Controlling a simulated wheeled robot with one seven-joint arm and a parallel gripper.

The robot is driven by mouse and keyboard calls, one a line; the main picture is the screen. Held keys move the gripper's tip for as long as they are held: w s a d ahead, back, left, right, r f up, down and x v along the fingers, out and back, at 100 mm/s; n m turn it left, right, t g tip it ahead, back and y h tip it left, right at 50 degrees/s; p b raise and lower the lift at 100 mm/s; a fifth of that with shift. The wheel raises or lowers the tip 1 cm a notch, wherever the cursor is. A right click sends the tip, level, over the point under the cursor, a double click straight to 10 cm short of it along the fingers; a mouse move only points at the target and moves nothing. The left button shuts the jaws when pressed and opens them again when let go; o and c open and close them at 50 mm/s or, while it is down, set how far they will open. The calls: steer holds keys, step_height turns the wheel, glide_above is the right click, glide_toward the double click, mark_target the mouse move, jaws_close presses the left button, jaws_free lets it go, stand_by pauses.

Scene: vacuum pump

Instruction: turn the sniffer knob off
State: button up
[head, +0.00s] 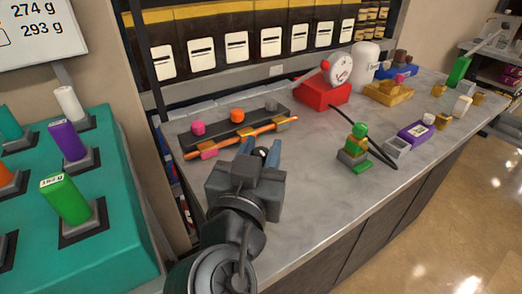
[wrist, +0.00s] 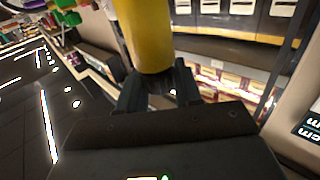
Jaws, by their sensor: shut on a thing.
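My gripper (head: 262,155) is over the left part of the grey bench, just in front of an orange rod (head: 230,139) with small coloured blocks on it. In the wrist view, a yellow cylinder (wrist: 145,35) sits between the dark fingers of my gripper (wrist: 160,92), which is shut on it. The cylinder's lower end is hidden by the fingers. In the head view the gripper mostly hides what it holds. No label marks the sniffer knob, so I cannot tell whether the cylinder is that knob.
A dark strip with a pink knob (head: 198,128), an orange knob (head: 237,115) and a grey knob (head: 271,104) lies behind the rod. A red block with a white dial (head: 341,68) and a green device (head: 357,145) stand to the right. Bench between is clear.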

steer(key=shift+f+h+b, duration=0.2)
steer(key=shift+h+b, duration=0.1)
steer(key=shift+b, duration=0.4)
steer(key=shift+r+m+h, duration=0.15)
steer(key=shift+m+h, duration=0.15)
steer(key=shift+m, duration=0.1)
steer(key=o, duration=1)
steer(key=b+v, duration=0.1)
steer(key=v, duration=0.6)
steer(key=shift+s+a+r, duration=0.1)
steer(key=shift+s+r, duration=0.05)
steer(key=shift+s, duration=0.25)
